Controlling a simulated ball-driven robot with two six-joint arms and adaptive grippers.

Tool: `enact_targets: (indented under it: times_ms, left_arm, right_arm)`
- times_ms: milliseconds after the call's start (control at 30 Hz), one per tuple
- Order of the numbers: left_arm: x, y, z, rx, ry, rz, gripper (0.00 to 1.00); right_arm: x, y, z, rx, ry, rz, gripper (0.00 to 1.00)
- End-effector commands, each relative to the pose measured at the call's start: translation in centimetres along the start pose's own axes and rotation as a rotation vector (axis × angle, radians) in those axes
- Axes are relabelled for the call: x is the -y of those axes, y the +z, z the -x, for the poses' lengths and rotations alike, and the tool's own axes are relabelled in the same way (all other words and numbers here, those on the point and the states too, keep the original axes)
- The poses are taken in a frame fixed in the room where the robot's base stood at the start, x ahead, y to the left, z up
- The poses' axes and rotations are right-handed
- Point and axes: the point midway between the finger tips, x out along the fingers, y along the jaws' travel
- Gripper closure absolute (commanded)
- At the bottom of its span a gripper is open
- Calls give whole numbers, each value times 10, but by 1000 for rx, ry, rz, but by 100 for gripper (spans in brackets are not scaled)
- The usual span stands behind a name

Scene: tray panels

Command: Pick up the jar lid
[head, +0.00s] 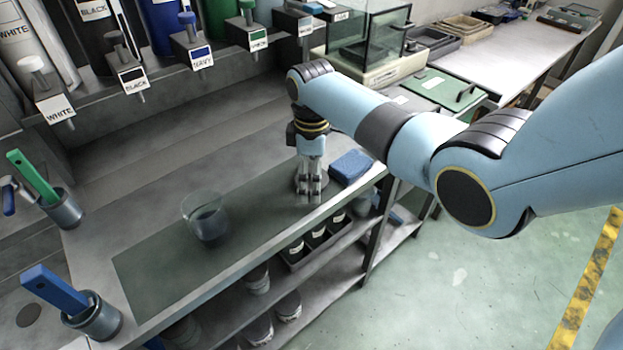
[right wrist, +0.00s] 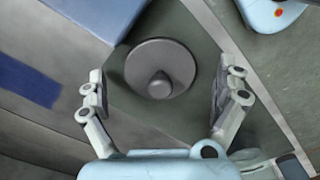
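The jar lid is a grey round disc with a central knob; it shows in the right wrist view (right wrist: 160,68), lying on the dark green mat between my spread fingers. In the head view the lid (head: 299,184) is mostly hidden behind my right gripper (head: 309,196), which points down over it. In the right wrist view the right gripper (right wrist: 160,95) is open, with one finger on each side of the lid and gaps visible. I cannot tell the exact height of the fingertips above the mat. My left gripper is not in view.
A blue sponge-like block (head: 351,166) lies close to the right of the gripper. A clear beaker (head: 206,219) stands on the mat (head: 160,269) to the left. Cups with a green-handled tool (head: 35,177) and a blue-handled tool (head: 56,290) stand at the left. Labelled dispensers line the back.

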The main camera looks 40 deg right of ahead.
Motion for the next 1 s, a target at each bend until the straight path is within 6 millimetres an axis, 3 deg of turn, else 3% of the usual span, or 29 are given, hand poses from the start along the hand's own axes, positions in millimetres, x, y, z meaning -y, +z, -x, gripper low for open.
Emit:
enact_targets:
  times_ms: [67, 400, 767, 1000]
  left_arm:
    - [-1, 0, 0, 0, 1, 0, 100]
    - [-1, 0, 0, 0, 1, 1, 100]
    - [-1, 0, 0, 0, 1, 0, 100]
    - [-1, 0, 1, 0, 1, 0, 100]
  right_arm:
    - [0, 0, 0, 0, 0, 0, 9]
    - [0, 0, 0, 0, -1, 0, 54]
    - [0, 0, 6, 0, 0, 0, 54]
    - [0, 1, 45, -1, 3, -1, 54]
